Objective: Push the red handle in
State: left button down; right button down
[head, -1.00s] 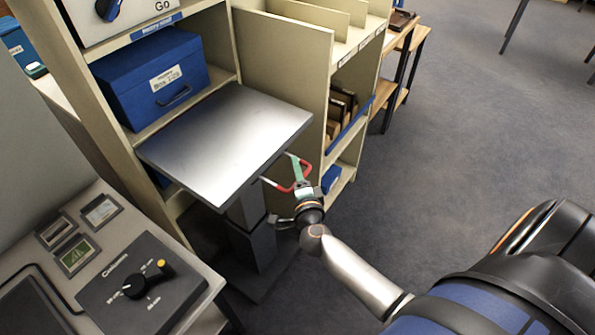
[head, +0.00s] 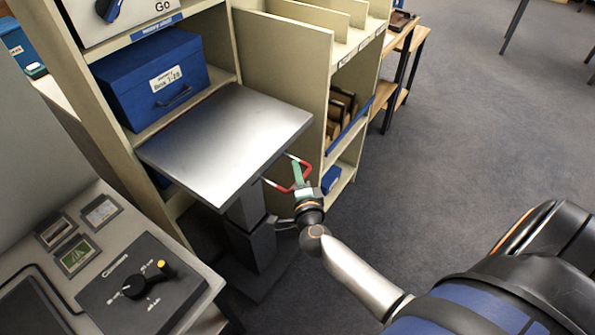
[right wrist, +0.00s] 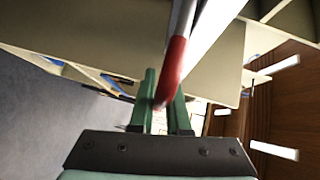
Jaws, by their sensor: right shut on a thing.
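The red handle (head: 278,185) is a red bar on two metal rods at the near right edge of a flat metal platform (head: 225,140). My right gripper (head: 298,172) has green fingers and is at the handle's bar. In the right wrist view the handle (right wrist: 176,65) passes between the green fingers of my right gripper (right wrist: 163,100), which is shut on it. The rods still stand out from the platform's edge. The fingers hide part of the bar. My left gripper is not in view.
The platform stands on a dark column (head: 250,235) before a cream shelf unit with a blue box (head: 150,78). A control panel (head: 140,285) with a dial is at the lower left. Open carpet (head: 460,130) lies to the right.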

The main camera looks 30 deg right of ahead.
jog(key=shift+d, duration=0.15)
dwell(0.7)
jog(key=shift+w+a+p, duration=0.2)
jog(key=shift+w+a, duration=0.05)
jog(key=shift+w, duration=0.35)
jog(key=shift+w+a+p, duration=0.15)
jog(key=shift+w+a, duration=0.1)
jog(key=shift+w, duration=0.35)
jog(key=c, duration=0.9)
grip_release()
jog(key=shift+a, duration=0.1)
